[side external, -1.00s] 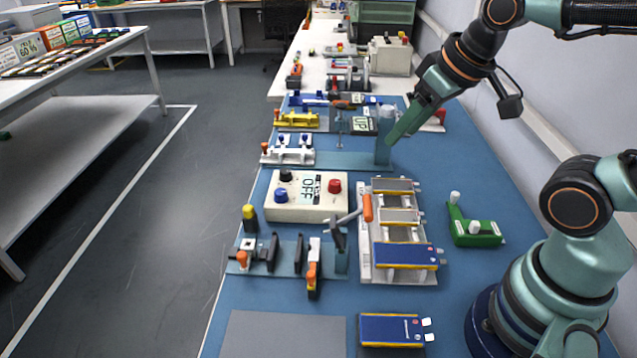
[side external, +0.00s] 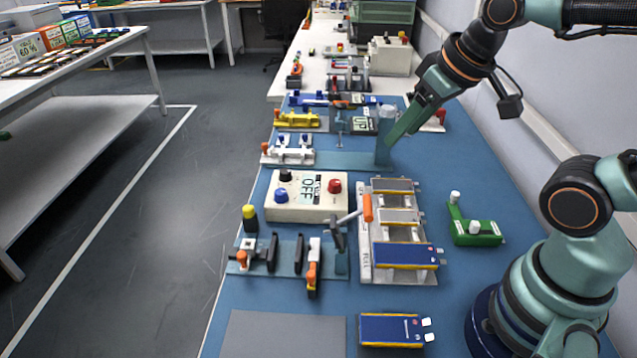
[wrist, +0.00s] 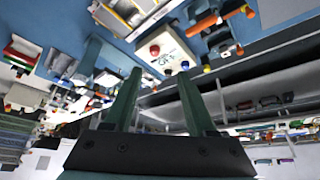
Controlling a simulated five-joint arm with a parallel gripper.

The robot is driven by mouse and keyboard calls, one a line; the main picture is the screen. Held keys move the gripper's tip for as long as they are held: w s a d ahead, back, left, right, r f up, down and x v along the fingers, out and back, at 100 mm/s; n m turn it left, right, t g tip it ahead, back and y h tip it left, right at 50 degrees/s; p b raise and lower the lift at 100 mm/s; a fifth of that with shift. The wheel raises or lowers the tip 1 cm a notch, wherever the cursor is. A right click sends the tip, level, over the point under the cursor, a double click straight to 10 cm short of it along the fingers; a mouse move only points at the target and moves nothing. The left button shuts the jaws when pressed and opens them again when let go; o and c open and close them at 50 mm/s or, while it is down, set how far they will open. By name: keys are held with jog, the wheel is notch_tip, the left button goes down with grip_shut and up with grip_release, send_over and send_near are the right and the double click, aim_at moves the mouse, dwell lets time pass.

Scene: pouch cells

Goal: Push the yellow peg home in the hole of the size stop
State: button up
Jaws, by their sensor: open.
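A yellow and black peg (side external: 249,219) stands upright at the back left corner of a fixture on the blue bench in the side view. This fixture, which looks like the size stop (side external: 327,269), has a blue-grey base plate, upright black plates and orange knobs. I cannot tell how deep the peg sits, and its hole is hidden. My gripper (side external: 388,140) is well away, up at the back right, with its green fingers pointing down left. In the wrist view my gripper (wrist: 159,74) shows two fingers apart with nothing held between them.
A cream meter box (side external: 305,196) reading OFF stands behind the fixture. To its right is a rack (side external: 364,250) holding pouch cells. A green bracket (side external: 475,238) lies farther right. A blue cell (side external: 390,329) and a grey mat (side external: 285,335) are at the front.

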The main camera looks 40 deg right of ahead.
jog(key=shift+w, duration=0.1)
jog(key=w+a+r+n+g, duration=0.2)
jog(key=w+a+r+n, duration=0.1)
jog(key=w+n, duration=0.3)
jog(key=n+g, duration=0.4)
jog(key=n, duration=0.7)
send_over(248, 208)
notch_tip(248, 208, down, 11)
jog(key=f, duration=0.6)
jog(key=shift+w+f, duration=0.25)
jog(key=shift+f, duration=0.15)
jog(key=shift+s+f, duration=0.2)
jog(key=shift+f, duration=2.5)
